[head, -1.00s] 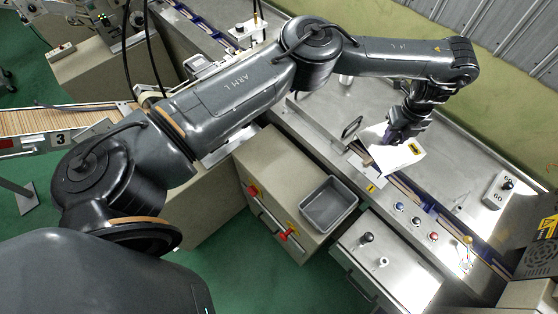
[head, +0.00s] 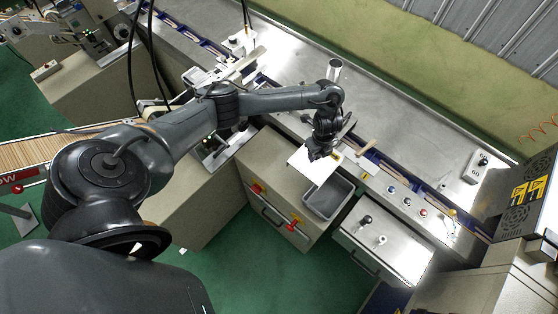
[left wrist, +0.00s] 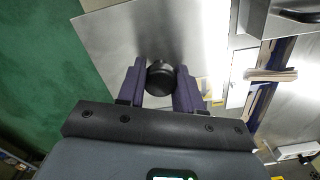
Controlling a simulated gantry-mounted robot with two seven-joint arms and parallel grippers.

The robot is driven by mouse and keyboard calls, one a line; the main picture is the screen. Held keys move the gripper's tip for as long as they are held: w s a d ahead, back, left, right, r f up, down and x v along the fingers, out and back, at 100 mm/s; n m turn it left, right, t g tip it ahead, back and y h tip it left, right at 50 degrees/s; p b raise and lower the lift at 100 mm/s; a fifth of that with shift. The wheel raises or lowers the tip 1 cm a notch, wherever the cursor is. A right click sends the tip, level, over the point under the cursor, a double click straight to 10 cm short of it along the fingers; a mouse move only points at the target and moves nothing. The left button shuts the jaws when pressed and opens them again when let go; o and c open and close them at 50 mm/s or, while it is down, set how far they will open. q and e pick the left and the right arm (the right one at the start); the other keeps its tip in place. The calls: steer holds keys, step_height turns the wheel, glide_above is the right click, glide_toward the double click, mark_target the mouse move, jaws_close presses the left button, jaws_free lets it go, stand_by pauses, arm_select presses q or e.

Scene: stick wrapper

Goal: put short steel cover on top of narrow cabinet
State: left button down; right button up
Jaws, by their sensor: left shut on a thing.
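The short steel cover (head: 311,173) is a flat, bright metal plate. My left gripper (head: 317,152) holds it over the machine's front edge and the back of the beige cabinet. In the left wrist view the purple fingers of my left gripper (left wrist: 159,88) close on the cover's black knob (left wrist: 160,76), with the plate (left wrist: 112,40) beyond. A beige cabinet (head: 262,163) with red knobs stands below and left of the cover. A steel-topped cabinet (head: 400,257) stands to its right. I cannot tell for sure which is the narrow one. My right gripper is not in view.
A grey bin (head: 329,197) sits on the beige cabinet, close to the cover. Two knobs stand on the steel-topped cabinet. Sticks (left wrist: 270,75) lie in the machine's channel, right of the plate. Push buttons (head: 407,201) line the machine's front edge.

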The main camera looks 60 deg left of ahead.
arm_select(q)
steer(key=shift+s+f, duration=0.2)
steer(key=shift+s, duration=0.05)
steer(key=shift+s+a+f+b, duration=0.5)
steer(key=shift+s+a+f, duration=0.65)
steer(key=shift+a+f, duration=0.5)
steer(key=shift+s+a+f+b, duration=0.5)
steer(key=shift+s+a+f, duration=0.85)
steer(key=shift+f, duration=0.55)
steer(key=shift+s+a+f+b, duration=0.5)
steer(key=shift+s+a+f, duration=0.5)
steer(key=shift+a+f, duration=0.7)
steer(key=shift+f, duration=0.2)
steer(key=shift+f, duration=0.1)
steer(key=c, duration=0.7)
jaws_free()
steer(key=shift+c, duration=0.2)
